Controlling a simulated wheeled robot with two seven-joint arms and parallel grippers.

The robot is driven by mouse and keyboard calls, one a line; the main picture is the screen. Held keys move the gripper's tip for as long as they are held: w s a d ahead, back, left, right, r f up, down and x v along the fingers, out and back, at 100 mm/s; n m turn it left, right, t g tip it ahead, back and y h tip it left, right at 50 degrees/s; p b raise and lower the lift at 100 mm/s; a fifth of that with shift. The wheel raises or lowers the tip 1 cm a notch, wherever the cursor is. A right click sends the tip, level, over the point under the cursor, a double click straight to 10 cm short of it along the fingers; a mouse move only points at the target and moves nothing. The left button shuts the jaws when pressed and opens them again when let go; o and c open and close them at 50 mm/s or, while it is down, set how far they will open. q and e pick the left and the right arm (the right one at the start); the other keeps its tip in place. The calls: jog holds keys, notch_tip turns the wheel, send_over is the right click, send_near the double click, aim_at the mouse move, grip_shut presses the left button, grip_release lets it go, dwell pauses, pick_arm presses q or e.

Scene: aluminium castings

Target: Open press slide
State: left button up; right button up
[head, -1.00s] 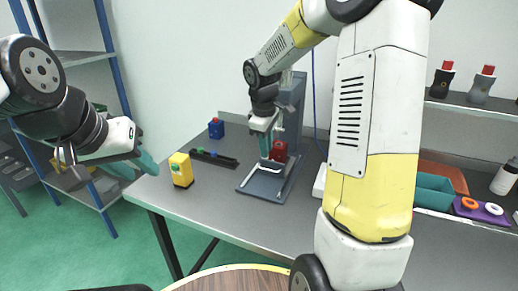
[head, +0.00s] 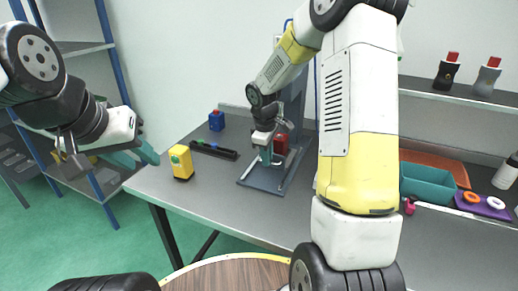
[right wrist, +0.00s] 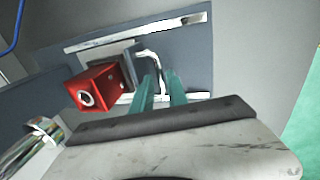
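The press (head: 268,179) stands on the grey bench, with a flat blue-grey base, an upright column and a red block (head: 281,144) beside the column. The right wrist view shows the red block (right wrist: 100,86) with a round hole, and a bent silver handle (right wrist: 152,58) beside it. My right gripper (head: 266,156) is low over the press base. Its teal fingers (right wrist: 160,92) are close together with the handle's end between them; the exact contact is hard to see.
A teal bin (head: 428,184) and a purple holder with rings (head: 483,207) are at right. A round wooden table (head: 225,276) is in front.

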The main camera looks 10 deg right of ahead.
grip_shut()
dwell(1.3)
